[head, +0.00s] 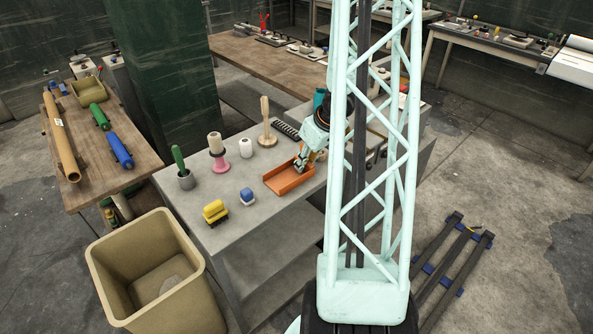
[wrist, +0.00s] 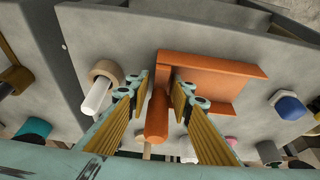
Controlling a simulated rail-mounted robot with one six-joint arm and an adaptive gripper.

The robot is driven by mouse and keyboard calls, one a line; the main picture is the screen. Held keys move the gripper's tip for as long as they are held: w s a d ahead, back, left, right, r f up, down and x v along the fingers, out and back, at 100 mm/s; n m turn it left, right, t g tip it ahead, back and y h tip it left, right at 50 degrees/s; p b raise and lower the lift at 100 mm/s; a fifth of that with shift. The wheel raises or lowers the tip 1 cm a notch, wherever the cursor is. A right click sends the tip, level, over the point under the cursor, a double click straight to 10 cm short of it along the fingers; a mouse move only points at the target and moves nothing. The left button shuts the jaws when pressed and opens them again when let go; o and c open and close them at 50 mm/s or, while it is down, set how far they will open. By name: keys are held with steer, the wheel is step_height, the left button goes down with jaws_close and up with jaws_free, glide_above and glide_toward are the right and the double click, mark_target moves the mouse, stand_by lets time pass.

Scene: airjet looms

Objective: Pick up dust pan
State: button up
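The orange dust pan (head: 287,179) lies on the grey table, near its right part in the head view. In the wrist view the pan's flat tray (wrist: 215,76) is beyond the fingers, and its round handle (wrist: 157,118) points back toward me. My gripper (wrist: 161,86) is open, with one finger on each side of the handle. Narrow gaps seem to show between the fingers and the handle; I cannot tell whether either finger touches it. In the head view my gripper (head: 302,162) is low over the handle end of the pan, partly hidden by my arm.
A tan bin (head: 115,250) stands at front left.

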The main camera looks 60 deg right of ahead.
steer(key=c, duration=0.6)
steer(key=shift+r, duration=0.2)
steer(key=shift+r+p, duration=3.8)
steer(key=shift+r, duration=0.95)
